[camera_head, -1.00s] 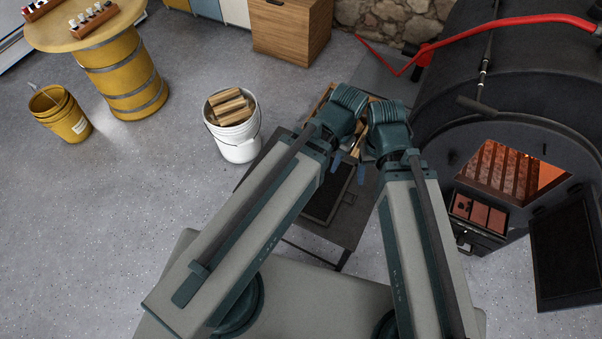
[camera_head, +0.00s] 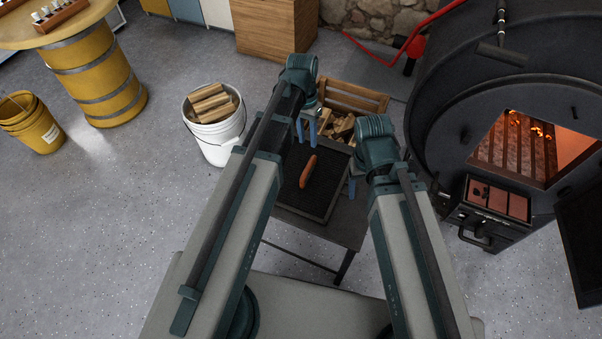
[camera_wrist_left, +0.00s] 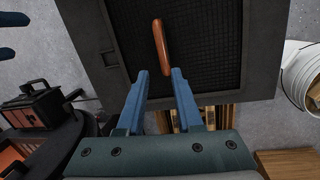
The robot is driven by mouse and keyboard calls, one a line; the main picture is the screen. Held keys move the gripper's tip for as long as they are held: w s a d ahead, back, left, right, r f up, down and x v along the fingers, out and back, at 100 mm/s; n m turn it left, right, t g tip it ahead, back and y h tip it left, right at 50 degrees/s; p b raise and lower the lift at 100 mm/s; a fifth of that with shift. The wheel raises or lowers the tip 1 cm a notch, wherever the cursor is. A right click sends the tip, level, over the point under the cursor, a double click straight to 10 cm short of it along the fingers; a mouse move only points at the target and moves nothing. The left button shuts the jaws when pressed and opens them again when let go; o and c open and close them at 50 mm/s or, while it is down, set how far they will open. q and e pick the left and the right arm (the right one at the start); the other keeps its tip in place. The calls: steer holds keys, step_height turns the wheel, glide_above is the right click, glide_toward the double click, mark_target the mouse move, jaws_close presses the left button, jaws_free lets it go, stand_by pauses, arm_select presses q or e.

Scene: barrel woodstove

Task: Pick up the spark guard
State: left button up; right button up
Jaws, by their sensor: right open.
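The spark guard (camera_head: 292,195) is a flat black mesh panel in a dark frame, lying on a small dark table, with an orange-brown handle (camera_head: 308,171) standing out from the mesh. It also shows in the left wrist view (camera_wrist_left: 215,45), its handle (camera_wrist_left: 160,42) pointing down between my fingertips in the picture. My left gripper (camera_head: 306,140) is open and empty, beyond the handle in the head view; I see no contact. My right gripper (camera_head: 352,188) is open at the guard's right side. Its blue fingers show at the upper left of the left wrist view (camera_wrist_left: 12,35).
The small table (camera_head: 340,232) stands left of the black barrel stove (camera_head: 440,110), whose open front shows a glowing fire (camera_head: 540,140). A wooden crate of split logs (camera_head: 355,98) is behind it, a white bucket of logs (camera_head: 217,137) to its left.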

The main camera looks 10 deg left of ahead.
mark_target(308, 166)
arm_select(q)
steer(key=f+b, duration=0.5)
steer(key=s+f+b, duration=0.1)
steer(key=f+b, duration=0.2)
steer(key=shift+d+f, duration=0.15)
steer(key=shift+d, duration=0.25)
arm_select(e)
step_height(308, 166, down, 8)
steer(key=shift+f, duration=0.15)
arm_select(q)
steer(key=f+b, duration=0.3)
steer(key=s+f+b, duration=0.1)
steer(key=f+b, duration=0.1)
steer(key=shift+d+f, duration=0.1)
steer(key=shift+f, duration=0.05)
arm_select(e)
step_height(308, 166, down, 5)
steer(key=shift+d+f, duration=0.1)
steer(key=shift+f, duration=0.05)
arm_select(q)
jaws_close()
